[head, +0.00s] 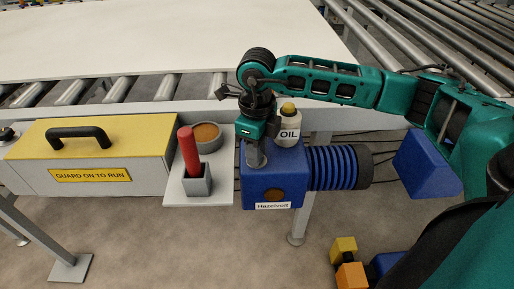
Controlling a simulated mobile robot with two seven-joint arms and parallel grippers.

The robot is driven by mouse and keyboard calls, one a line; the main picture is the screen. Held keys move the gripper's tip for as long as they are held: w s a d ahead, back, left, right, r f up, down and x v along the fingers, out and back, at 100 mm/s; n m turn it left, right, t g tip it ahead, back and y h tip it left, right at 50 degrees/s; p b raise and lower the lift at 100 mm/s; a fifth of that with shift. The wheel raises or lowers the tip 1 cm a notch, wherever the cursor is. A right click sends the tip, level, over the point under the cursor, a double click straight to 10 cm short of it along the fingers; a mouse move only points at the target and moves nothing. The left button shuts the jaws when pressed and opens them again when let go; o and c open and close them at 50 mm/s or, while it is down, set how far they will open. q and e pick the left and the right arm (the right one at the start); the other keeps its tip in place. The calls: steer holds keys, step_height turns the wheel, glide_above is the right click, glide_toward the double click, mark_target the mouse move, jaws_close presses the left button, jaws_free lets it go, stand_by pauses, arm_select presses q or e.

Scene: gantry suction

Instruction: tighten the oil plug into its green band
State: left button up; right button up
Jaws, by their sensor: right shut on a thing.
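A blue pump housing (290,187) labelled Hazelvolt, with a ribbed blue motor (340,167) on its right side, stands in the middle of the head view. My right gripper (257,143) points down over the top left of the housing and is shut on the oil plug. The plug itself is mostly hidden by the gripper. A grey cylindrical piece (257,157) shows just below the fingers, at the housing top. The green band and any mark on the plug cannot be made out. My left gripper is not in view.
A white oil bottle (289,129) stands close behind my right gripper. To the left, a pale shelf (215,163) holds a grey holder (197,182) with a red-handled tool (188,150) and a round dish (207,134). A yellow-topped guard (120,135) lies further left.

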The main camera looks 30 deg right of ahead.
steer(key=o, duration=1.1)
steer(key=shift+c, duration=0.2)
steer(key=shift+r, duration=0.1)
step_height(320, 180, up, 13)
steer(key=p, duration=0.2)
